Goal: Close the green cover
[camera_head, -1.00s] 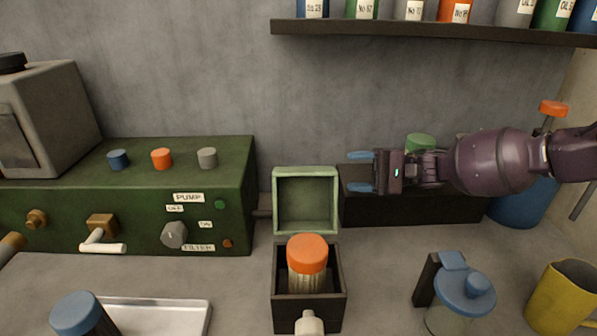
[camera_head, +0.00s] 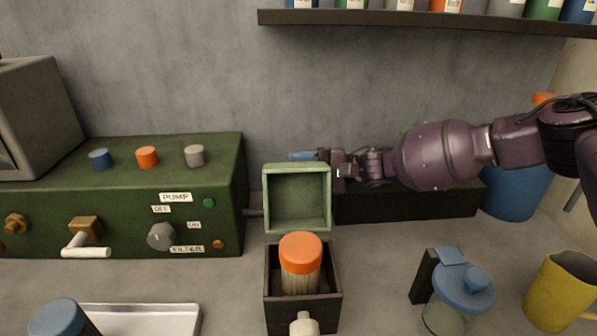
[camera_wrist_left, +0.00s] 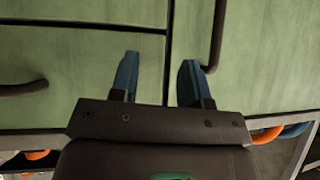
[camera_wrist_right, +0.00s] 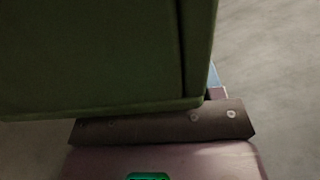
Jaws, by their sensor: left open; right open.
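The green cover (camera_head: 297,197) stands open and upright at the back of a small dark box (camera_head: 302,314). A jar with an orange lid (camera_head: 300,251) stands in the box. My right gripper (camera_head: 305,156) is open at the back of the cover's upper right edge, with one blue finger showing above the cover and the rest partly hidden by it. In the right wrist view the green cover (camera_wrist_right: 90,55) fills the upper left, very near the gripper. My left gripper (camera_wrist_left: 156,80) is open and empty, in front of pale green drawer fronts; it is not in the head view.
A green pump panel (camera_head: 120,215) stands left of the box. A metal tray (camera_head: 150,318) lies at the front left. A blue-lidded glass jar (camera_head: 463,286) and a yellow mug (camera_head: 562,292) stand to the right. A shelf (camera_head: 420,22) of cans runs above.

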